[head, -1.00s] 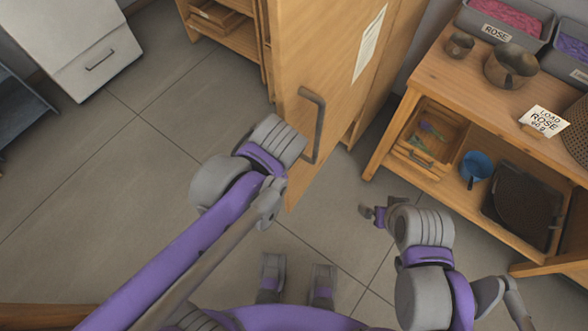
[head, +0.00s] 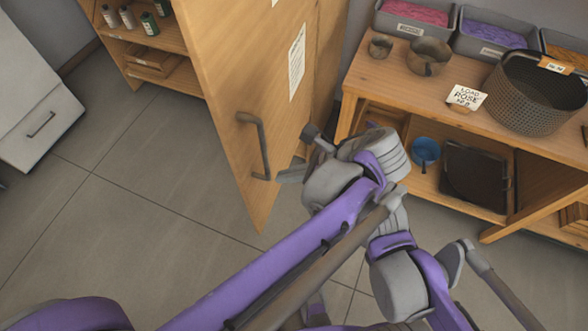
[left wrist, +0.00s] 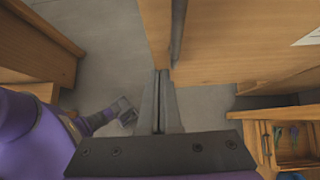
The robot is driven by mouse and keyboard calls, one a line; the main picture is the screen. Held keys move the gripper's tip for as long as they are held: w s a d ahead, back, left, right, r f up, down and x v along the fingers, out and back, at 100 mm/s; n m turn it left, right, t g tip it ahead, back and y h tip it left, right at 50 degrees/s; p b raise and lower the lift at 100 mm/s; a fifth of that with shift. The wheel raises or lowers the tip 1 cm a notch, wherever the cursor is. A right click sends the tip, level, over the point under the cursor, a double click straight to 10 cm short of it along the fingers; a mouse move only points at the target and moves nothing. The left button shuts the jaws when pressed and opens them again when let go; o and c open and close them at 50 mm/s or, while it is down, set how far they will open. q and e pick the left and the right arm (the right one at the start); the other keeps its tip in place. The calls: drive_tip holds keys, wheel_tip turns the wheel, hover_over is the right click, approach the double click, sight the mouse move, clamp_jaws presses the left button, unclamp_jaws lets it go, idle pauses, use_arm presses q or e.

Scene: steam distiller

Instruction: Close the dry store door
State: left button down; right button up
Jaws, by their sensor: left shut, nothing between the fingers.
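The dry store door (head: 225,75) is a tall wooden panel standing open, with shelves showing to its left. A dark bar handle (head: 258,148) is on its face, and a white paper sheet (head: 296,62) is farther right. My left gripper (head: 284,176) is just right of the handle's lower end, shut and empty; I cannot tell whether it touches the door.
Shelves (head: 150,68) with small bottles stand behind the door's left. A wooden bench (head: 400,85) with bins, bowls and a dark mesh basket (head: 535,97) stands right. A white cabinet (head: 35,95) is far left. The tiled floor (head: 120,200) left of the door is clear.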

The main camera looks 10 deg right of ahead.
sight(246, 175)
use_arm(q)
drive_tip(key=w+a+f, duration=0.2)
drive_tip(key=a, duration=0.1)
drive_tip(key=w+a+f, duration=0.1)
drive_tip(key=a, duration=0.1)
drive_tip(key=shift+w+a+f, duration=0.15)
drive_tip(key=shift+w+a, duration=0.3)
drive_tip(key=shift+a, duration=0.1)
drive_tip(key=shift+a, duration=0.1)
